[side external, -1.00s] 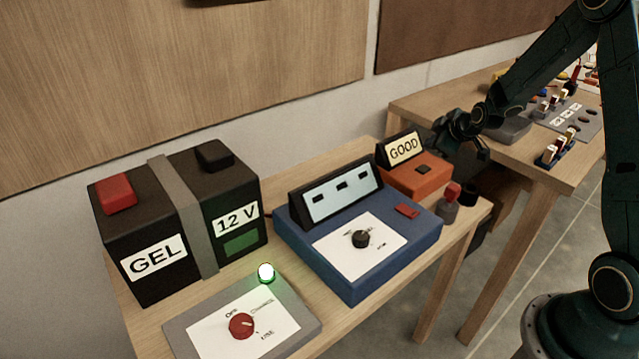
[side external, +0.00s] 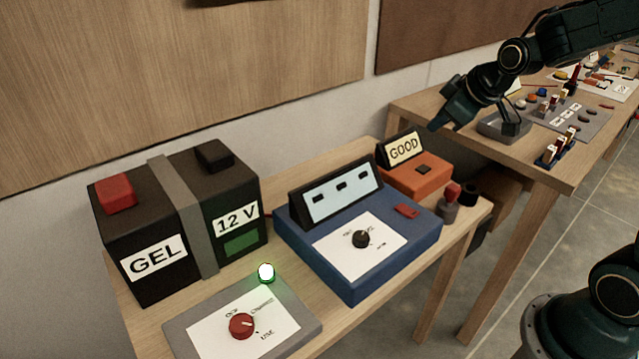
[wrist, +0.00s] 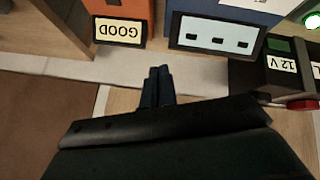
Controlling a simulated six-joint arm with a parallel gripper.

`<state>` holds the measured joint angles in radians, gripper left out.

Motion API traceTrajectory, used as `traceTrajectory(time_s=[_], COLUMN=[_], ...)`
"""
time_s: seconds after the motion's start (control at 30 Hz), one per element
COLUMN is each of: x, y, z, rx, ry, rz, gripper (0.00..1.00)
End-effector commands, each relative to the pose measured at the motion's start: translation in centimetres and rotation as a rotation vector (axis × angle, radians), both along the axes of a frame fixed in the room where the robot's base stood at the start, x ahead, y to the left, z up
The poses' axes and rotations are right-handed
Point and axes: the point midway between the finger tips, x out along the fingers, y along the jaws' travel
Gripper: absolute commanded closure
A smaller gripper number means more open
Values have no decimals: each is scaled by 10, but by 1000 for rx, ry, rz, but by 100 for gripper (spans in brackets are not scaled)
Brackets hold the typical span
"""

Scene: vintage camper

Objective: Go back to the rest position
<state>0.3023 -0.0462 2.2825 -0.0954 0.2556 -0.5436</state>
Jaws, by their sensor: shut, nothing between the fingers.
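My gripper (side external: 436,128) is raised above the gap between the two benches in the side external view, just behind and above the orange box (side external: 415,180) with the GOOD sign. Its fingers point down and to the left. In the wrist view its fingertips (wrist: 159,70) are together with nothing between them. They are apart from the orange box, whose sign (wrist: 118,30) shows upside down there, and from the blue unit (side external: 365,270).
A black GEL 12 V battery (side external: 178,205) stands at the left. A grey panel (side external: 195,345) has a red knob and a lit green lamp. A second bench (side external: 540,165) at the right holds a grey tray (side external: 503,128) and small parts. The wall is close behind.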

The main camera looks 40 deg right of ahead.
Motion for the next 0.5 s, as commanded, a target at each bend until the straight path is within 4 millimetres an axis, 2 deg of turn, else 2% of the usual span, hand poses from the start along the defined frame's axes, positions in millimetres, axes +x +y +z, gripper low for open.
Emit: traceTrajectory(time_s=[0.2,0.5], x=[-43,-108], y=[33,67], z=[25,44], rx=[59,140], ry=[26,69], rz=[-38,-106], gripper=[100,100])
